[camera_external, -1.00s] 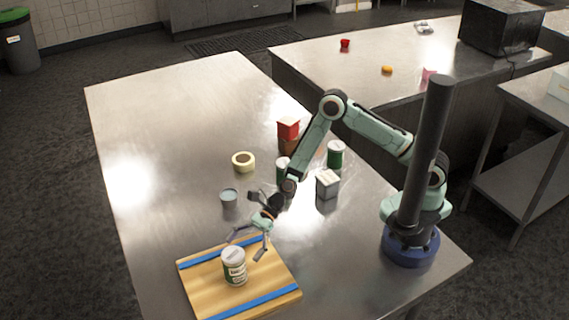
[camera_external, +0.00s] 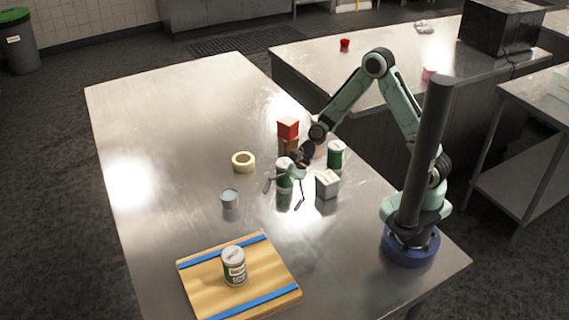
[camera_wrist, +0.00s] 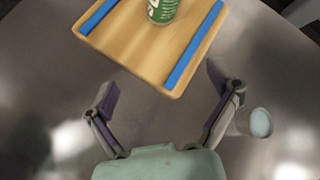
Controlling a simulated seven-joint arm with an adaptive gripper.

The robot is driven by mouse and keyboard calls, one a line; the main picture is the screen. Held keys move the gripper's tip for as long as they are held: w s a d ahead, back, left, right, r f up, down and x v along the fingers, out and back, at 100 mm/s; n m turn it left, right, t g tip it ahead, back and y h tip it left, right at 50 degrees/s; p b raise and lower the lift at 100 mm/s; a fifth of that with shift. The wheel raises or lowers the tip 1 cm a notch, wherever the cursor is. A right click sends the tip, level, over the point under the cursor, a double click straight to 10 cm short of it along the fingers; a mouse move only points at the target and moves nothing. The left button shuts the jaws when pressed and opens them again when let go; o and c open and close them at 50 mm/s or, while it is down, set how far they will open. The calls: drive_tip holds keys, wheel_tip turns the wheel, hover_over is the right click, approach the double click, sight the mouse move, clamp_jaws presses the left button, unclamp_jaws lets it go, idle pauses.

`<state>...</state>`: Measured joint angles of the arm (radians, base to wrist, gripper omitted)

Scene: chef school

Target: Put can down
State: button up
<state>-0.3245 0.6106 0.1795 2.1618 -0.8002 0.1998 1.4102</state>
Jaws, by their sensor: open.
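A green and white can (camera_external: 235,266) stands upright on a wooden cutting board (camera_external: 205,297) with blue strips along two edges. The can's lower part also shows at the top of the wrist view (camera_wrist: 163,9), on the board (camera_wrist: 130,45).
The table's left side is clear.

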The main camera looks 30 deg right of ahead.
drive_tip(key=w+d+r+n+t+h, duration=0.1)
drive_tip(key=d+r+n+h, duration=0.1)
drive_tip(key=d, duration=0.4)
drive_tip(key=w+d+r+n+t+h, duration=0.1)
drive_tip(key=d+r+n+t+h, duration=0.15)
drive_tip(key=d, duration=0.35)
drive_tip(key=s+d+r+n+h, duration=0.2)
drive_tip(key=s+d+r, duration=0.1)
drive_tip(key=d, duration=0.6)
drive_tip(key=s+d+r+n+h, duration=0.2)
drive_tip(key=s+d, duration=0.4)
drive_tip(key=d, duration=0.3)
drive_tip(key=shift+s+r+n, duration=0.3)
drive_tip(key=shift+r+n, duration=0.05)
drive_tip(key=shift+r, duration=0.1)
